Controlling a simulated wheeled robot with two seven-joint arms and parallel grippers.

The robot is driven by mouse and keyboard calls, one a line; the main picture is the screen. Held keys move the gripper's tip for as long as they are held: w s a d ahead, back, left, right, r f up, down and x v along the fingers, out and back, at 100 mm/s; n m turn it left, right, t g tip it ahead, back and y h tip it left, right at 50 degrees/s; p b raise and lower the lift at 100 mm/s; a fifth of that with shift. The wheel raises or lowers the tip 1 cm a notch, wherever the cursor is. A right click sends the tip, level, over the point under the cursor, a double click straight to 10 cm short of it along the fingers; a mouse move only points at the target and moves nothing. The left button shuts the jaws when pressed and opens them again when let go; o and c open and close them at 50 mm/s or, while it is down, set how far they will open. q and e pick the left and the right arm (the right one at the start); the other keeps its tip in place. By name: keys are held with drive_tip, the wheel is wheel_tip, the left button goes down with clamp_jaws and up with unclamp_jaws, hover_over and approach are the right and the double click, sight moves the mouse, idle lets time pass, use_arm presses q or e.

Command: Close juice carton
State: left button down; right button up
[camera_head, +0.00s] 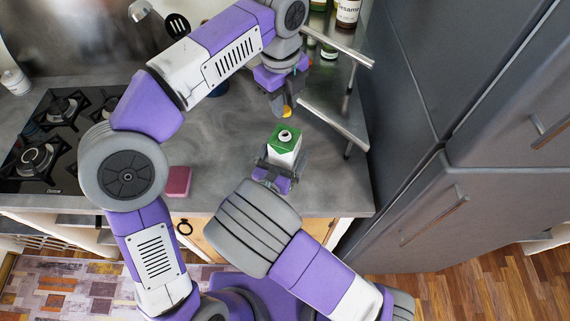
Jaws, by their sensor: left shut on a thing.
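The juice carton (285,146), white with a green top and an open round spout, is upright near the counter's front edge. My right gripper (280,168) has its fingers on both sides of the carton and appears shut on it. My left gripper (282,98) comes down from above, behind the carton in the picture. It is shut on a small yellow-orange cap (286,112), partly hidden by the fingers. The cap is apart from the spout.
A metal shelf rack (335,125) with bottles (346,12) stands close at the right, beside tall grey cabinets (430,90). A gas hob (50,140) is at the left. A pink sponge-like block (178,181) lies near the front edge.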

drive_tip(key=shift+x, duration=0.9)
drive_tip(key=c, duration=1.4)
use_arm(q)
hover_over(284, 133)
drive_tip(key=shift+f, duration=2.5)
drive_tip(key=shift+f, duration=0.1)
drive_tip(key=shift+f, duration=0.8)
drive_tip(key=shift+f, duration=0.6)
